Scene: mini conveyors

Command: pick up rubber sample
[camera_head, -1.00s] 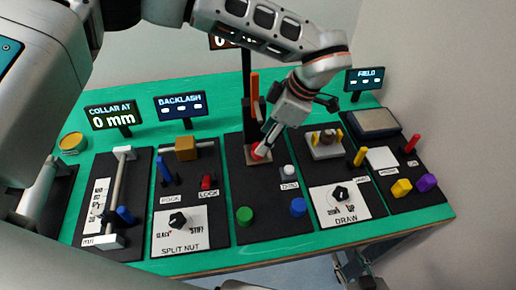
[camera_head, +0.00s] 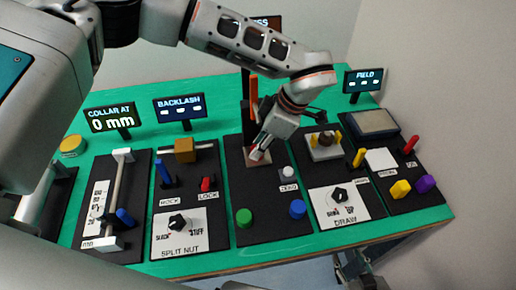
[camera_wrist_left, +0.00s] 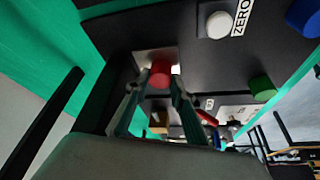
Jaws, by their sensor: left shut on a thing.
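The rubber sample appears as a small red cylinder (camera_wrist_left: 160,73) between the fingertips of my left gripper (camera_wrist_left: 156,92) in the left wrist view. In the head view the red piece (camera_head: 257,155) shows at the tips of my left gripper (camera_head: 260,151), over the light plate (camera_head: 250,161) of the middle black panel. My left gripper is shut on it. The fingers partly hide it, and I cannot tell whether it touches the plate. My right gripper (camera_head: 360,270) is at the bottom edge, below the table front, and its jaws are unclear.
A tall dark post with an orange bar (camera_head: 254,95) stands just behind my left gripper. A white ZERO button (camera_head: 288,172), a green knob (camera_head: 244,217) and a blue knob (camera_head: 298,208) sit nearby. A holder with yellow posts (camera_head: 325,148) is to the right. Green table (camera_head: 220,130) shows behind the panels.

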